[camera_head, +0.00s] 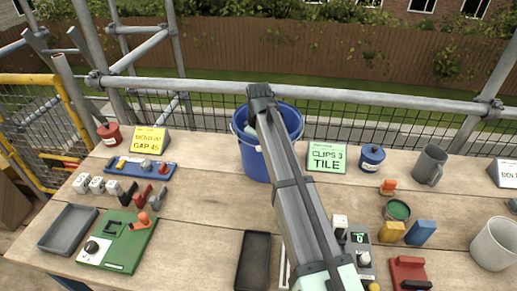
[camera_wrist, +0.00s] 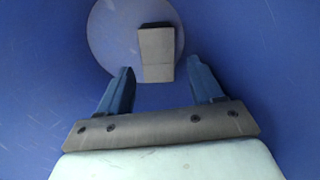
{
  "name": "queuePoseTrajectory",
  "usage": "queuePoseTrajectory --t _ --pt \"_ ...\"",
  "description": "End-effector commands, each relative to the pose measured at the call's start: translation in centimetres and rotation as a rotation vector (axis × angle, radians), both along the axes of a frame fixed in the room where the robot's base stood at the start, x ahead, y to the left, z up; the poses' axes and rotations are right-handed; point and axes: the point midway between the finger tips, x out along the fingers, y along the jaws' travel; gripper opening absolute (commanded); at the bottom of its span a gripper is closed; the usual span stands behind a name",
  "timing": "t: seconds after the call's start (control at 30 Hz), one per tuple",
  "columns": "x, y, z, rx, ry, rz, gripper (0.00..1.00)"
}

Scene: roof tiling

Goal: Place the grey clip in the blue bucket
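The blue bucket (camera_head: 254,163) stands upright at the back middle of the table. My arm reaches over its rim, and my gripper is down inside it, mostly hidden in the head view. In the wrist view my gripper (camera_wrist: 159,67) has its two blue fingers spread apart. A grey block-like piece, which looks like the grey clip (camera_wrist: 156,45), shows between and beyond the fingertips, with a gap on each side. It appears over the bucket's round floor (camera_wrist: 108,42). I cannot tell exactly whether it rests there. The bucket's blue wall (camera_wrist: 45,60) surrounds the view.
A green "CLIPS 3 TILE" sign (camera_head: 327,157) stands right of the bucket and a yellow sign (camera_head: 149,140) to its left. Several small clips and blocks lie at left, near a grey tray (camera_head: 68,228). A dark tray (camera_head: 254,260) lies in front. A rail runs behind.

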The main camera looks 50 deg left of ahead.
Motion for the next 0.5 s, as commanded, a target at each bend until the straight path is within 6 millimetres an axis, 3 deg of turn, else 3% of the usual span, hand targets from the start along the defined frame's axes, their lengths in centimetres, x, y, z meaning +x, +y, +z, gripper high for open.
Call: queuePoseTrajectory --t 0.27,0.5 --pt "0.0 0.0 0.4 0.0 0.0 0.0 0.65" --pt "0.0 0.1 3.6 0.001 -0.001 0.0 0.65"
